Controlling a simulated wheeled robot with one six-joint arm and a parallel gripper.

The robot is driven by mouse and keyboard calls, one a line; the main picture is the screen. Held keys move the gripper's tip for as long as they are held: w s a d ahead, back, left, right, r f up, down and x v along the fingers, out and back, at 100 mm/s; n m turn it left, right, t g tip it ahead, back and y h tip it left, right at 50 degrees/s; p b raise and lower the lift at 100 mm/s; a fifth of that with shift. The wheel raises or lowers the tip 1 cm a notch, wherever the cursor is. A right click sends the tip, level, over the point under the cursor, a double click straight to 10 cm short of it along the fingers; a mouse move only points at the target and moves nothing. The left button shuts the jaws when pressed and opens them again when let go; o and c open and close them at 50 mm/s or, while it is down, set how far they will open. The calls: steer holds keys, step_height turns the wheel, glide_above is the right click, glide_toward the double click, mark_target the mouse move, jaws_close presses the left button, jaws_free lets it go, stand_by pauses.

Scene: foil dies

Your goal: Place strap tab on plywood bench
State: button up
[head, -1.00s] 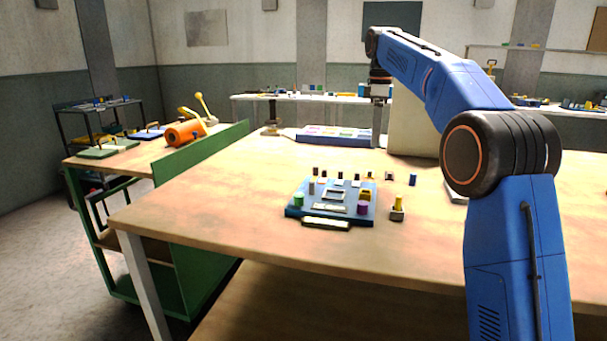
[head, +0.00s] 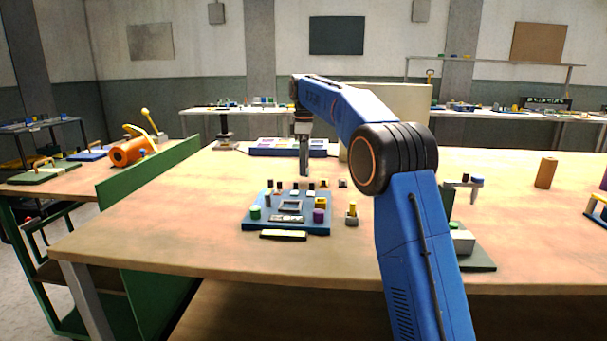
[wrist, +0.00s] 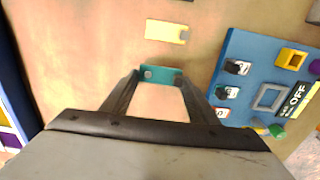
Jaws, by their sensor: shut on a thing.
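My gripper (wrist: 160,77) is shut on a small teal strip (wrist: 161,74) with a round grey spot near each end; I take it to be the strap tab. The strip lies across between the fingertips in the wrist view. Its height over the plywood bench (wrist: 75,50) is hard to tell. In the head view my gripper (head: 304,172) points down behind the blue board, over the plywood bench (head: 150,235); the strip is too small to make out there.
The blue board (head: 250,226) with coloured knobs and switches stands near; in the wrist view the board (wrist: 240,50) is right of my gripper. A cream tab (wrist: 163,31) lies beyond the strip. A blue-edged tray (head: 270,153) is farther back. The bench's left side is clear.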

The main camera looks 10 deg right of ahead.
steer(key=shift+f, duration=1.7)
steer(key=shift+f, duration=0.1)
steer(key=o, duration=1)
step_height(320, 180, up, 12)
steer(key=shift+r, duration=0.1)
steer(key=shift+s, duration=0.1)
